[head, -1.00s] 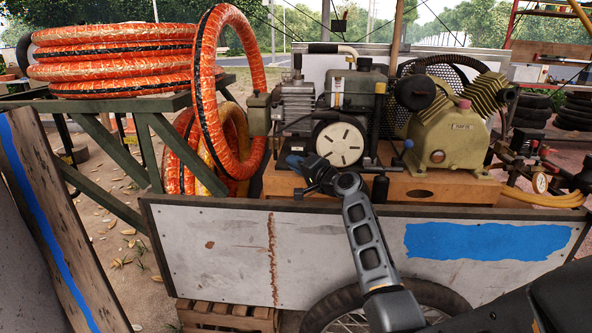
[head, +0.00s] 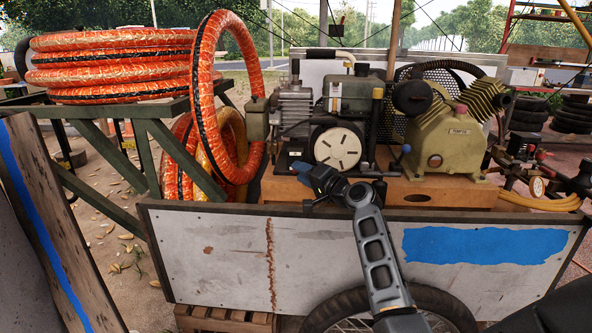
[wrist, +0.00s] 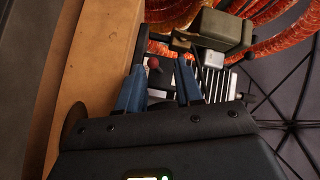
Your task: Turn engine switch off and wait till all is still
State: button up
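The engine (head: 352,98) stands on the cart's wooden deck, with cooling fins on its left and a round pale cover in front. It also shows in the wrist view as fins (wrist: 221,86) below an olive box. A small red knob (wrist: 153,63) shows between my blue fingers in the wrist view. I cannot tell whether it is the engine switch or whether a finger touches it. My gripper (head: 316,172) is in front of the engine's lower left, fingers apart (wrist: 160,75) with nothing held. No clear switch shows in the head view, and I cannot tell if the engine is running.
The cart's grey side panel (head: 330,250) stands below my gripper. An olive pump (head: 447,142) sits to the engine's right. Orange hose coils (head: 115,62) lie on a green stand (head: 150,110) at left, and one hose loop (head: 203,95) hangs close to the engine.

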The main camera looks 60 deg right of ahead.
jog(key=v, duration=0.4)
dwell(0.6)
